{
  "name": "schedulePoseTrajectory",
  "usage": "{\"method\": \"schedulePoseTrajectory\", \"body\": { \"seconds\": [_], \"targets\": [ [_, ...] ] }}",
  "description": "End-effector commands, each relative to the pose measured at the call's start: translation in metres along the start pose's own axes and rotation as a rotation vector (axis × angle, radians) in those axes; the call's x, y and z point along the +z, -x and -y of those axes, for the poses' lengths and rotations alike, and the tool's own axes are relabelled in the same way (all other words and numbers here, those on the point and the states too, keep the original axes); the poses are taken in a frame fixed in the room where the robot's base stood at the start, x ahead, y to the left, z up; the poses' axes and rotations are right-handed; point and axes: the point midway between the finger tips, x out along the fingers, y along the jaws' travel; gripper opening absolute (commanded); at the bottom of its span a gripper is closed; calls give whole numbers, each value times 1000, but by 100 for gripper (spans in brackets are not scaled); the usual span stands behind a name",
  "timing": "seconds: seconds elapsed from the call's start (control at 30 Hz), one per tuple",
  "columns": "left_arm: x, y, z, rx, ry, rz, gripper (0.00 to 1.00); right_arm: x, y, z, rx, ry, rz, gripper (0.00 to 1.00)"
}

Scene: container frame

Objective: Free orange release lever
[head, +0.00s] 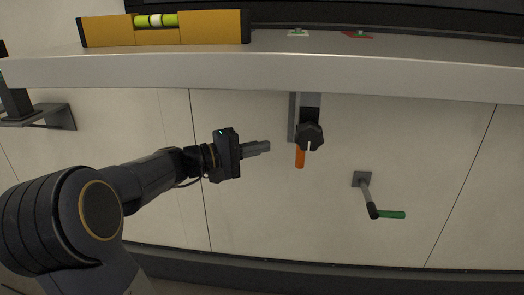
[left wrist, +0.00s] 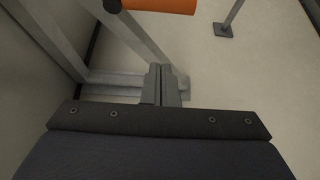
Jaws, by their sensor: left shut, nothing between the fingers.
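The orange release lever (head: 300,157) hangs below the grey shelf, partly behind a dark knob (head: 310,137) on a bracket. In the left wrist view an orange cylinder (left wrist: 160,5), likely the lever, shows at the top edge, cut off by the frame. My left gripper (head: 268,147) is shut and empty, to the left of the lever and apart from it, its fingers pointing right. In the left wrist view its closed fingers (left wrist: 162,72) lie below the orange part. My right gripper is in neither view.
A grey shelf (head: 200,68) runs across above the lever, with a yellow spirit level (head: 210,27) on it. A crank with a green handle (head: 391,214) sticks out of the wall panel to the lower right. The wall between gripper and lever is clear.

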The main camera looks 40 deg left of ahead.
Motion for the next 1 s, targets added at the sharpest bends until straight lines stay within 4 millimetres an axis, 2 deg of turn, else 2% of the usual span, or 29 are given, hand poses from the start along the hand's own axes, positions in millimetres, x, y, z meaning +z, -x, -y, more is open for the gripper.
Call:
{"method": "schedulePoseTrajectory", "body": {
  "seconds": [0.1,0.33,0.6,1.0],
  "targets": [
    [2,-27,2,0,0,6,0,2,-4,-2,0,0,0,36],
    [2,-76,2,0,1,5,0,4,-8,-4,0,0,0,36],
    [33,-64,-1,4,2,1,0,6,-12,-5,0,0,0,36],
    [38,-62,0,1,2,0,0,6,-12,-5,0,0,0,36]
  ]
}}
